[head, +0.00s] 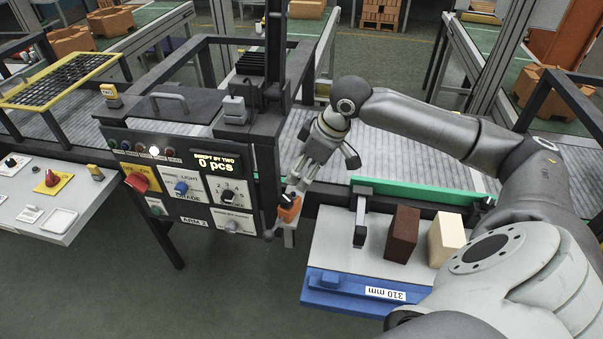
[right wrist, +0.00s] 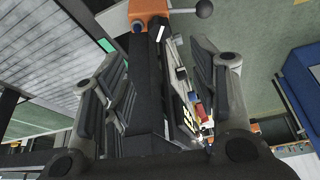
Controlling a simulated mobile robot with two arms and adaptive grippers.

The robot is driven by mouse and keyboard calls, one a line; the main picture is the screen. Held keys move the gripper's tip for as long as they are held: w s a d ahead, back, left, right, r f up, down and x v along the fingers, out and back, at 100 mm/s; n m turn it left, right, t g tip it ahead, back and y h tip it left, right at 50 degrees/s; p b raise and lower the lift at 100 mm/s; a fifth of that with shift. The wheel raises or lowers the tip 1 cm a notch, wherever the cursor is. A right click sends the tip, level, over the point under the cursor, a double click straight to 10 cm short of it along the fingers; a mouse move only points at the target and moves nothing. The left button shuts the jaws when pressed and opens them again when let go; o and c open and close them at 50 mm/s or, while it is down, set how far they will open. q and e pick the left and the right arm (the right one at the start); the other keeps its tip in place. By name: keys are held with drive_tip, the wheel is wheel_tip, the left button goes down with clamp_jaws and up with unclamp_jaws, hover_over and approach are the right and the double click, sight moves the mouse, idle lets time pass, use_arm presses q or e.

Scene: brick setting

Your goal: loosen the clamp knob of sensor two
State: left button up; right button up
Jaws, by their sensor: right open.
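A small orange block with a dark part on top (head: 289,208) sits at the right edge of the control cabinet, on a light bracket. In the right wrist view an orange block (right wrist: 138,14) shows at the top edge, with a lever ending in a dark ball knob (right wrist: 204,8) to its right. I cannot read a number on it. My right gripper (head: 299,178) is just above the orange block in the head view. In the right wrist view its fingers (right wrist: 158,58) are spread apart, with a dark upright bar between them in the picture and nothing visibly gripped. My left gripper is out of view.
The control cabinet (head: 185,188) with knobs and a "0 pcs" display stands left of the gripper. A blue-edged tray (head: 335,285) holds a dark brown brick (head: 401,235) and a cream brick (head: 444,238) at right. A green rail (head: 410,196) and conveyor lie behind.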

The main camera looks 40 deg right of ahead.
sight(287, 198)
drive_tip(key=w+f+n+b, duration=0.1)
drive_tip(key=f+b, duration=0.1)
drive_tip(key=f, duration=0.1)
drive_tip(key=w+a+f+n+b, duration=0.1)
drive_tip(key=f+b, duration=0.1)
drive_tip(key=f, duration=0.2)
drive_tip(key=w+a+f+n+y+b, duration=0.1)
drive_tip(key=w+f+b, duration=0.1)
drive_tip(key=f, duration=0.2)
drive_tip(key=shift+f+n+g, duration=0.15)
drive_tip(key=shift+n+g, duration=0.15)
drive_tip(key=shift+g, duration=0.1)
